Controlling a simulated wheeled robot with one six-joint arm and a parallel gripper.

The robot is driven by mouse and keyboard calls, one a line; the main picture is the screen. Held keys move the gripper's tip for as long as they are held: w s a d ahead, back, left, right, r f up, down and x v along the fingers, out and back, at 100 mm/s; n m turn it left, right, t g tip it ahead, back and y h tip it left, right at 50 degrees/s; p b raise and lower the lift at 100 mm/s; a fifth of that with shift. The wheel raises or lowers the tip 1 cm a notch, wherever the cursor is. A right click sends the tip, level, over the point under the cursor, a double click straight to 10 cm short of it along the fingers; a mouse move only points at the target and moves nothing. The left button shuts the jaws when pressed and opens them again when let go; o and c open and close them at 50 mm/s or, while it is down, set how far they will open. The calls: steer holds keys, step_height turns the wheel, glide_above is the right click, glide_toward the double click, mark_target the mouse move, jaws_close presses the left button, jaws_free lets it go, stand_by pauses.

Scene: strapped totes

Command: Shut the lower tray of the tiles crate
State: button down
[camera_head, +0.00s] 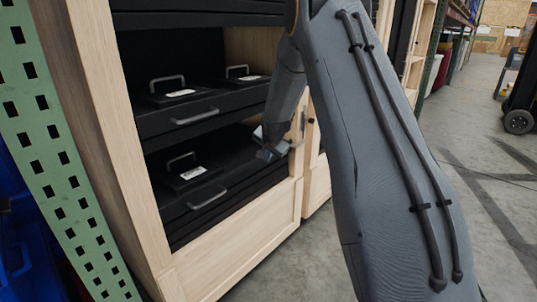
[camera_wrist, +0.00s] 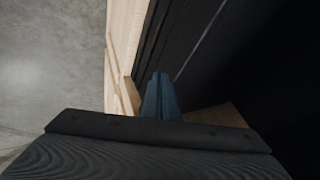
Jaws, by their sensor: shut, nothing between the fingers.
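The light wooden crate (camera_head: 235,262) holds black trays one above another in the head view. The lower tray (camera_head: 225,180) has a grey bar handle (camera_head: 207,198) on its front and a black lidded box (camera_head: 188,175) with a handle and white label on it. How far the tray stands out is hard to tell. My gripper (camera_head: 264,153) is shut and empty, near the right end of the lower tray; contact cannot be told. In the wrist view its closed fingers (camera_wrist: 160,97) point toward dark panels beside pale wood.
The upper tray (camera_head: 190,113), with its own handle and two small handled boxes, sits just above. A green perforated post (camera_head: 45,150) stands at the left. Open concrete floor (camera_head: 470,160) lies to the right, with a dark wheeled vehicle (camera_head: 519,122) farther back.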

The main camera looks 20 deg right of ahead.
steer(key=s+d+f+p+v, duration=0.1)
steer(key=p+v, duration=0.1)
steer(key=v, duration=0.9)
steer(key=shift+s+d, duration=0.25)
steer(key=shift+s, duration=0.25)
